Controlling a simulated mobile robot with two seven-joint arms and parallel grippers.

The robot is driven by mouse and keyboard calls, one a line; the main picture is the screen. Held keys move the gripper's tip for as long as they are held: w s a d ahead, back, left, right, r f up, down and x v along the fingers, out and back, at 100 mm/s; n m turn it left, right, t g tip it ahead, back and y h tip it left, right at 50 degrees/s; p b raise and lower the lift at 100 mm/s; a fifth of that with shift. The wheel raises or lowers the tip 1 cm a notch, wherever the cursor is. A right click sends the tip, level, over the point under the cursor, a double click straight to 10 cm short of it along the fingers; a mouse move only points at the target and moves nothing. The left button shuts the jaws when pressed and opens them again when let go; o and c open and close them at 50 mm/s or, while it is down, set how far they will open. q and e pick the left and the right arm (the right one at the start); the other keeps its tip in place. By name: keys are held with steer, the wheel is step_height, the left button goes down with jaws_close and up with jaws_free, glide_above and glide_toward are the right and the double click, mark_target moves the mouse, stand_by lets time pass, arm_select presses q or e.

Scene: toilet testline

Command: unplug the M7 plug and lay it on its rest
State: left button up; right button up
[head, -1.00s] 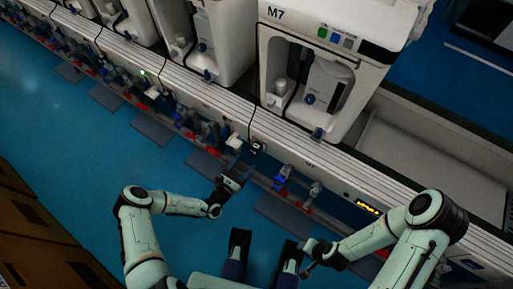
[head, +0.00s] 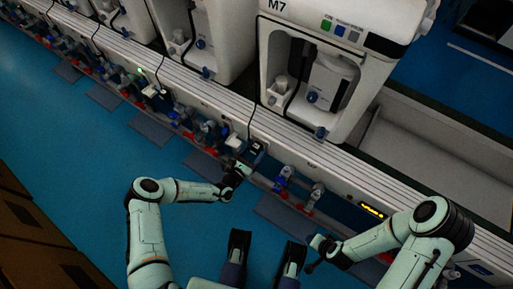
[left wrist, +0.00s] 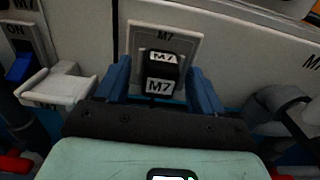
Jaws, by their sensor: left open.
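The black M7 plug (left wrist: 160,75), with white M7 labels, sits in the M7 socket plate (left wrist: 185,42) on the bench front. My left gripper (left wrist: 162,88) is open, with one blue finger on each side of the plug; I cannot tell whether they touch it. In the head view my left gripper (head: 246,167) is at the bench front, just below the plug (head: 257,147). A white rest (left wrist: 55,88) projects from the panel left of the socket, and nothing shows on it. My right gripper (head: 314,258) hangs away from the bench, its fingers unclear.
A panel with a blue ON switch (left wrist: 20,68) is at the left. Grey pipe fittings (left wrist: 282,112) stand at the right of my left gripper. The white M7 testing unit (head: 315,75) stands on the bench above. Blue floor (head: 90,150) is open at the left.

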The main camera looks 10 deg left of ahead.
arm_select(q)
steer(key=shift+w+d, duration=0.15)
steer(key=shift+w, duration=0.2)
steer(key=shift+p, duration=0.45)
stand_by(1.0)
steer(key=c, duration=0.7)
steer(key=o, duration=1)
